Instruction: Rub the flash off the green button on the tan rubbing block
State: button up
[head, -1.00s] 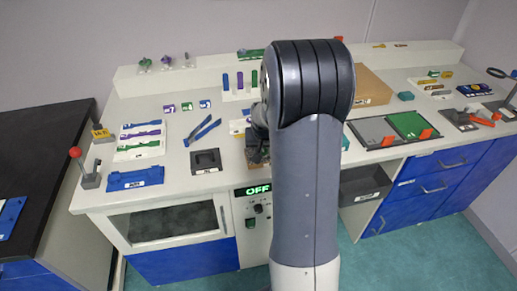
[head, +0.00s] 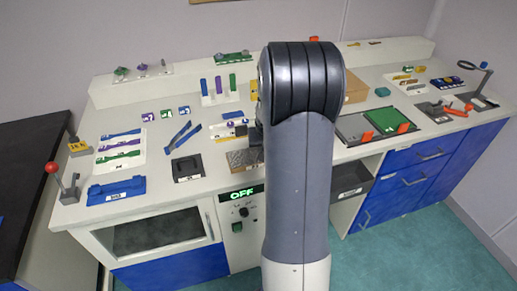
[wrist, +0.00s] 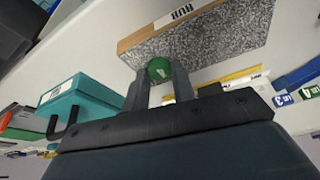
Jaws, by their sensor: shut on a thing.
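In the wrist view my gripper (wrist: 160,80) is shut on the green button (wrist: 159,69), a small disc with a white mark held between the fingertips. The rubbing block (wrist: 210,45) lies just beyond it, with a grey speckled face and a tan side labelled RUB. The button overlaps the block's near left part in the picture; I cannot tell whether they touch. In the head view the block (head: 243,159) sits at the front of the bench, partly hidden by my arm, which also hides the button and most of my gripper.
A teal box (wrist: 75,100) shows at left in the wrist view. A grey and green tray pair (head: 375,125) is right of my arm. Small numbered tiles (wrist: 298,95) lie at right.

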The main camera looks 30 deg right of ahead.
aim_at(236, 158)
jog(key=shift+s+d, duration=0.1)
jog(key=shift+d, duration=0.3)
jog(key=shift+w+a+f+b, duration=0.1)
jog(key=shift+w+a+b, duration=0.15)
jog(key=shift+a, duration=0.8)
jog(key=shift+w+a+b, duration=0.15)
jog(key=shift+w+a, duration=0.2)
jog(key=shift+a, duration=0.7)
jog(key=shift+w+a, duration=0.2)
jog(key=shift+a, duration=0.5)
jog(key=shift+w+a, duration=0.2)
jog(key=shift+a, duration=0.5)
jog(key=shift+w+a+f+b, duration=0.15)
jog(key=shift+a+b, duration=0.1)
jog(key=shift+a, duration=0.3)
jog(key=shift+w+a+r+b, duration=0.1)
jog(key=shift+w+a+b, duration=0.1)
jog(key=shift+a, duration=0.4)
jog(key=shift+w+a+f+b, duration=0.1)
jog(key=shift+a+b, duration=0.15)
jog(key=shift+a, duration=0.3)
notch_tip(236, 158, up, 7)
jog(key=p, duration=0.4)
jog(key=shift+p, duration=0.4)
